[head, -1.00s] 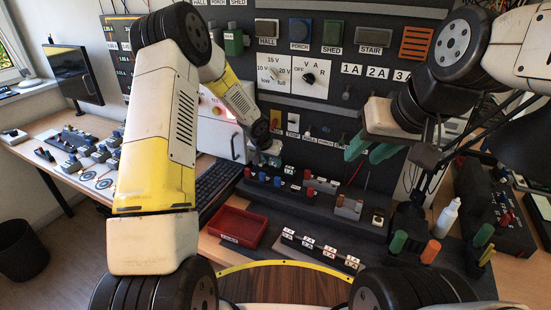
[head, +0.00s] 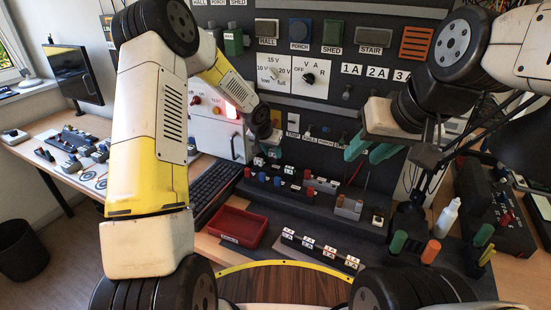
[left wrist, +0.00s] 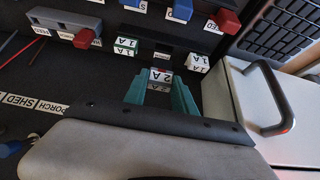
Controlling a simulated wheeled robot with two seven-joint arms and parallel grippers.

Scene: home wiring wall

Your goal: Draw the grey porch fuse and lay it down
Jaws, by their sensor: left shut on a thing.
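My left gripper (head: 274,152) is shut on a fuse in the head view, just above the back row of the dark fuse ledge. In the left wrist view its teal fingers (left wrist: 163,92) stand either side of the fuse (left wrist: 160,77), which shows a white "2 A" label. I cannot tell whether the fuse is clear of its seat. White "1 A" labels (left wrist: 127,45) show beside it. My right gripper (head: 367,152) is open and empty, over the right part of the ledge. A red tray (head: 238,226) lies empty at the front left of the ledge.
A labelled strip of fuses (head: 318,250) lies right of the tray. Blue and red plugs (head: 264,177) stand in the ledge. A grey cabinet with a handle (left wrist: 270,110) is close beside the left gripper. A white bottle (head: 447,217) stands at right.

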